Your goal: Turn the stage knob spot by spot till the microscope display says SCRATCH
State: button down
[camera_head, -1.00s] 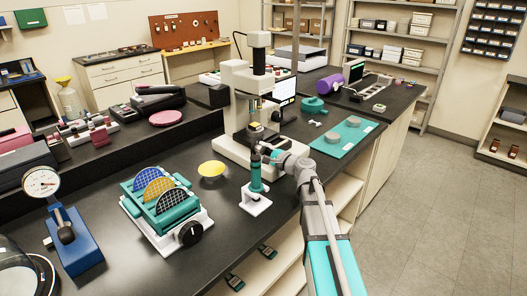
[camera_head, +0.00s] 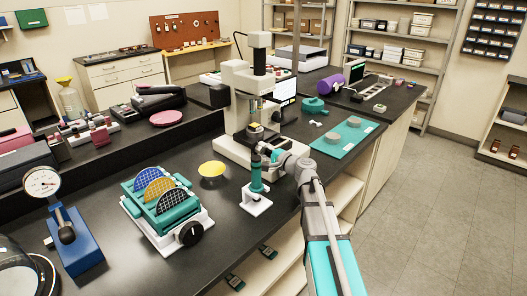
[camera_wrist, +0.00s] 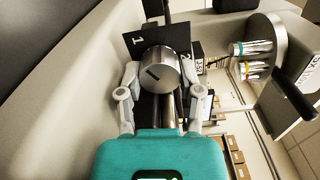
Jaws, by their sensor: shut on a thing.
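The stage knob (camera_wrist: 160,72) is a silver cylinder with a dark line on its face, seen in the wrist view. My gripper (camera_wrist: 160,80) is shut on it, one finger on each side. The black plate (camera_wrist: 141,36) behind it bears a "1" at upper left and a "2" at right, partly hidden. The mark slants toward the upper left. In the head view, my gripper (camera_head: 272,154) is at the front of the cream microscope (camera_head: 237,148), and the knob is hidden. The microscope display (camera_head: 283,91) is lit, but its text is too small to read.
A green stand (camera_head: 256,180) on a white base is close to my wrist. A yellow disc (camera_head: 211,169) and a rack of coloured wafers (camera_head: 163,213) are at left. A teal mat (camera_head: 345,137) with grey discs is at right. The floor at right is clear.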

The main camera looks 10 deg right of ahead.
jog(key=c, duration=0.5)
grip_release()
jog(key=shift+c, duration=0.2)
jog(key=shift+s+d, duration=0.1)
jog(key=v, duration=1.1)
jog(key=shift+s+d, duration=0.15)
jog(key=shift+s, duration=0.15)
